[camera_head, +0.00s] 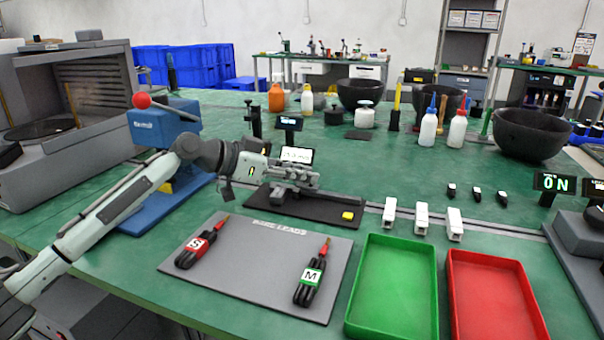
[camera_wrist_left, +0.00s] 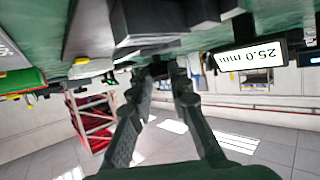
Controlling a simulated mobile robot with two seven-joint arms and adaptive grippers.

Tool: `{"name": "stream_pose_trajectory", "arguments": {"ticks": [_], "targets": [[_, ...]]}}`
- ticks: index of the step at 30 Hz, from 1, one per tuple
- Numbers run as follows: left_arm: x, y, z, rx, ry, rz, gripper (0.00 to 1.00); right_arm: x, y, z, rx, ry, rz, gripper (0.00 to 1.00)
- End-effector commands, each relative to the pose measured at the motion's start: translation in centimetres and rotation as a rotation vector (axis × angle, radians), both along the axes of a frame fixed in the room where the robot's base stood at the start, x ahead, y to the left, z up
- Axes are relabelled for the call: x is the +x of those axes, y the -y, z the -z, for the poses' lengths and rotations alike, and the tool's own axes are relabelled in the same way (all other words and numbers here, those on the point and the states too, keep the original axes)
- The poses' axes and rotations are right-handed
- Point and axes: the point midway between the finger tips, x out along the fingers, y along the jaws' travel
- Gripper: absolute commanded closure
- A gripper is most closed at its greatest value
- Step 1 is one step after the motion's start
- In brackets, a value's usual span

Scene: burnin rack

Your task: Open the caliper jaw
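The dark grey caliper (camera_head: 345,199) lies on a black mat (camera_head: 284,207) beyond the grey leads mat, partly hidden by my left gripper (camera_head: 308,181). The gripper is above its left part. In the left wrist view, which is upside down, the two fingers of my left gripper (camera_wrist_left: 161,73) stand apart with a gap between them. A dark grey block (camera_wrist_left: 150,22), seemingly part of the caliper, is close by. I cannot tell whether the fingers touch it. A white display (camera_head: 297,155) stands behind the mat; in the wrist view it reads 25.0 mm (camera_wrist_left: 250,57). My right gripper is not in view.
The grey leads mat (camera_head: 240,262) holds two black cable bundles. A green tray (camera_head: 394,285) and a red tray (camera_head: 493,298) are to its right. Three white blocks (camera_head: 421,219) stand behind the trays. A blue machine with a red knob (camera_head: 142,100) stands left.

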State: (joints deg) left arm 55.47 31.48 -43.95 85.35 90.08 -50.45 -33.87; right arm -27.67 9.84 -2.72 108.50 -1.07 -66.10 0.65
Motion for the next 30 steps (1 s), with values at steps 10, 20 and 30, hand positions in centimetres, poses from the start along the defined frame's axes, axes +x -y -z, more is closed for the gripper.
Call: {"name": "stream_pose_trajectory", "arguments": {"ticks": [10,20,30], "targets": [[0.0,0.0,0.0,-0.001,0.0,0.0,0.63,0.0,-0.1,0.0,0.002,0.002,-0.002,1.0],[-0.7,-1.7,-0.8,-0.002,0.001,-0.002,0.63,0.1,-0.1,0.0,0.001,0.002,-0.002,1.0],[-3.8,-7.5,-3.4,0.0,0.0,-0.001,0.63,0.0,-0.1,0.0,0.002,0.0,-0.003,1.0]]}}
